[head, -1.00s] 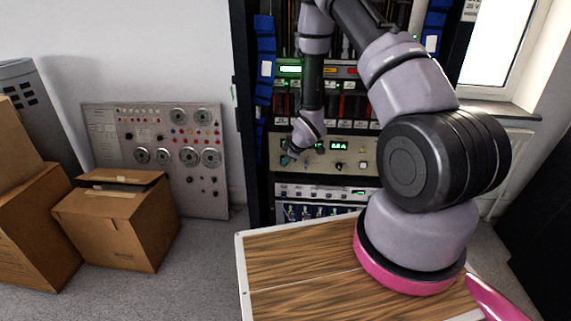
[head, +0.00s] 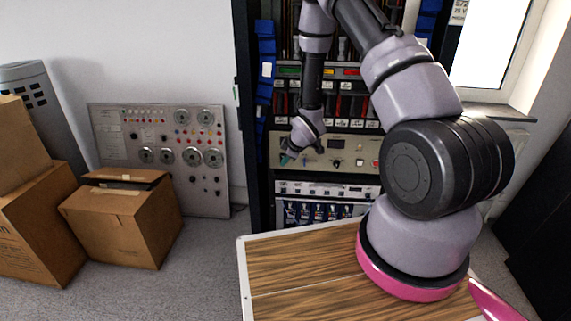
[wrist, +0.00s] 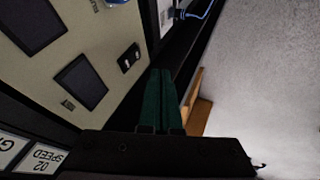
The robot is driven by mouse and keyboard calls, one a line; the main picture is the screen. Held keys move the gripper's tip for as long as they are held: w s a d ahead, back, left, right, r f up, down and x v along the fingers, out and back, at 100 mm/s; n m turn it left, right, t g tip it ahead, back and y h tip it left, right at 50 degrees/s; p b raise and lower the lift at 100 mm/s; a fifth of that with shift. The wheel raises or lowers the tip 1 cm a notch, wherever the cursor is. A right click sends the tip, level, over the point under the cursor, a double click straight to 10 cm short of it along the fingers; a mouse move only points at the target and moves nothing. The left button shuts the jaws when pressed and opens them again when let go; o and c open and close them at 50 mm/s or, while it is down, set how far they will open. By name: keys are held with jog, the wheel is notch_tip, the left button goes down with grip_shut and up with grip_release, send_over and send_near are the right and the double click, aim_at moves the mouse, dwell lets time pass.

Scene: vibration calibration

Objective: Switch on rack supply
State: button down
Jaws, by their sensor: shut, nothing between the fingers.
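The rack (head: 262,120) stands at the back centre, with a beige panel (head: 352,165) across its middle. The panel has a small dark display (head: 337,144) and a knob. My gripper (head: 288,157) is at the panel's left end and hides that part in the head view. In the wrist view its green fingers (wrist: 161,75) are shut together with nothing between them. A small black rocker switch (wrist: 129,58) on the beige panel (wrist: 100,30) is close to the fingertips, left of and above them. Contact with it cannot be told.
A wooden-topped table (head: 290,270) with a pale edge carries my arm's base. Cardboard boxes (head: 125,225) and a grey instrument panel (head: 165,155) stand at the left. A window is at the right. Grey floor is free between boxes and table.

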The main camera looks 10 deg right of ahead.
jog(key=v, duration=0.8)
jog(key=shift+s+r, duration=0.25)
jog(key=shift+r, duration=0.05)
jog(key=shift+d, duration=0.1)
jog(key=shift+s+f, duration=0.15)
jog(key=shift+f, duration=0.55)
jog(key=w+f, duration=0.8)
jog(key=w, duration=0.1)
jog(key=shift+a+f, duration=0.35)
jog(key=shift+a, duration=0.1)
jog(key=shift+w, duration=0.1)
